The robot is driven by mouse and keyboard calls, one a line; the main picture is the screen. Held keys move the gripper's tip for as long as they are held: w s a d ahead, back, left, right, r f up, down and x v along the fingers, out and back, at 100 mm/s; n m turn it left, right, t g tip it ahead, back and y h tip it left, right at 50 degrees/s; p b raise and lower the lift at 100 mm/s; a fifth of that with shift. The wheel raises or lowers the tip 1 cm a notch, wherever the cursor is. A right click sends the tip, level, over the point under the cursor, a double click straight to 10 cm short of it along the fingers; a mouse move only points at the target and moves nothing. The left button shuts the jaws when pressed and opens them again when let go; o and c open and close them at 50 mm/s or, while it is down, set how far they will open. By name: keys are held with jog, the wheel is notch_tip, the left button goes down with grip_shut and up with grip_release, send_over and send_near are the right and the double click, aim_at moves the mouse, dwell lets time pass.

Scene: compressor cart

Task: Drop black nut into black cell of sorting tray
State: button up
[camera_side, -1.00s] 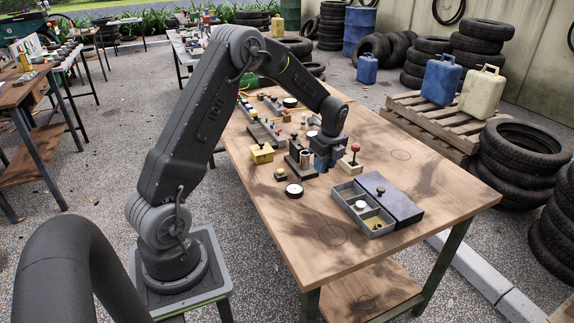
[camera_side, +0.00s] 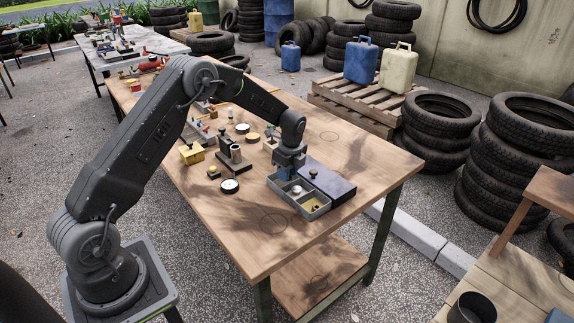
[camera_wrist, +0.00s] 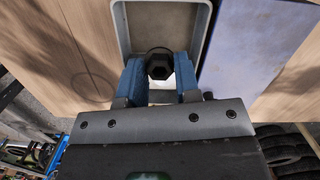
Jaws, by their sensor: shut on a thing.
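My gripper (camera_wrist: 160,82) is shut on the black nut (camera_wrist: 159,68), which shows as a dark hexagonal piece between its blue fingers in the wrist view. The grey sorting tray (camera_side: 308,216) lies under the gripper (camera_side: 286,172) in the side view. In the wrist view, the nut is over a grey-walled cell (camera_wrist: 165,20) with a dark ring partly visible behind the nut. A pale piece (camera_side: 297,190) sits in the middle cell, and yellowish contents (camera_side: 313,206) show in the near cell. The far cell is mostly hidden by the gripper in the side view.
A purple-blue block (camera_side: 332,184) with a dark knob stands against the tray's right side. A round black-and-white piece (camera_side: 229,186), a yellow box (camera_side: 192,153) and a dark fixture (camera_side: 235,163) are to the left. The table's near end is clear.

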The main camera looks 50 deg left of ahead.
jog(key=shift+f, duration=0.25)
jog(key=o, duration=1)
jog(key=r, duration=0.4)
jog(key=d+r, duration=0.1)
jog(key=r, duration=0.8)
jog(key=shift+w+d+r, duration=0.15)
jog(key=shift+d+r, duration=0.2)
jog(key=shift+r, duration=0.05)
